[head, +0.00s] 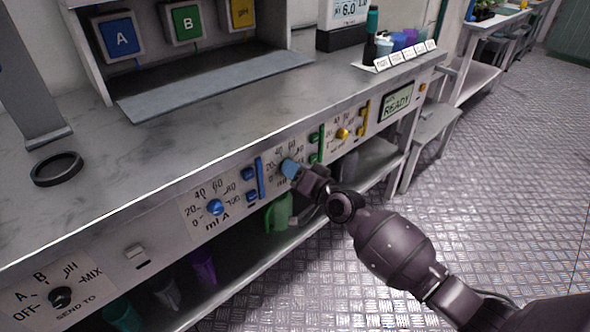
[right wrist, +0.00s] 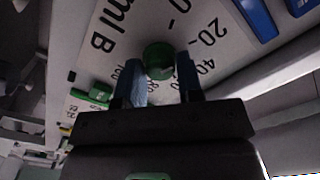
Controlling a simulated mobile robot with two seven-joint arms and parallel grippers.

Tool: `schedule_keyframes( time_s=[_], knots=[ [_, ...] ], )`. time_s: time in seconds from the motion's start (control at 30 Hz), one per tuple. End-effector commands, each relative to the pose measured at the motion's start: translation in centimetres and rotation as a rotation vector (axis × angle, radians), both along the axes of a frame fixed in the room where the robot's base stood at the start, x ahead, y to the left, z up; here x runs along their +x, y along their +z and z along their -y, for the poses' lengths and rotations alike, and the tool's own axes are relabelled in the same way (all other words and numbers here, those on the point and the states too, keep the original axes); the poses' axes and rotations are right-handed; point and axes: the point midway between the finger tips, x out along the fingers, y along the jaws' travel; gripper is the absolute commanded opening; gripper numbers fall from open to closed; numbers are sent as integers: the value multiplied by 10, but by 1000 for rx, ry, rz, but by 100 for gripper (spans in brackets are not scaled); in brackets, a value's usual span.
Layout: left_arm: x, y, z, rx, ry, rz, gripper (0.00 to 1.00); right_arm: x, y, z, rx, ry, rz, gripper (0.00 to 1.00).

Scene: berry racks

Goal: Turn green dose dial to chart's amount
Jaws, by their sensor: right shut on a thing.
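The green dose dial (right wrist: 159,58) is on the front panel marked "ml B". Its scale is printed with 20, 40 and more numbers. My right gripper (right wrist: 161,78) is shut on the dial, with its blue fingertips on either side of it. In the head view my right gripper (head: 290,168) reaches the panel and hides the dial. I cannot read where the dial points. My left gripper is not in view. I see no dose chart that I can read.
Left of it is the blue "ml A" dial (head: 215,207); right is a yellow dial (head: 342,133). A "READY" display (head: 396,102) is further right, and a black send-to knob (head: 61,297) is far left. Cups (head: 398,41) stand on the bench. The floor in front is clear.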

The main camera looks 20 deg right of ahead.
Motion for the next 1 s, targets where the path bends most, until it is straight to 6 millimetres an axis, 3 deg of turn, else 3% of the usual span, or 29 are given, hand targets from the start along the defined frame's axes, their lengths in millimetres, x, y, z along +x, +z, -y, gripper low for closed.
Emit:
schedule_keyframes(
  time_s=[0.67,0.7,0.8,0.83,1.0],
  knots=[
    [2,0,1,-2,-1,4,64,0,0,0,63,0,-23,10],
    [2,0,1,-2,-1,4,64,0,0,0,63,0,-23,39],
    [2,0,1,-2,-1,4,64,0,0,0,63,0,-23,54],
    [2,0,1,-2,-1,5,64,0,0,0,63,0,-23,58],
    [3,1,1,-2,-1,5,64,0,0,0,62,0,-23,59]
  ],
)
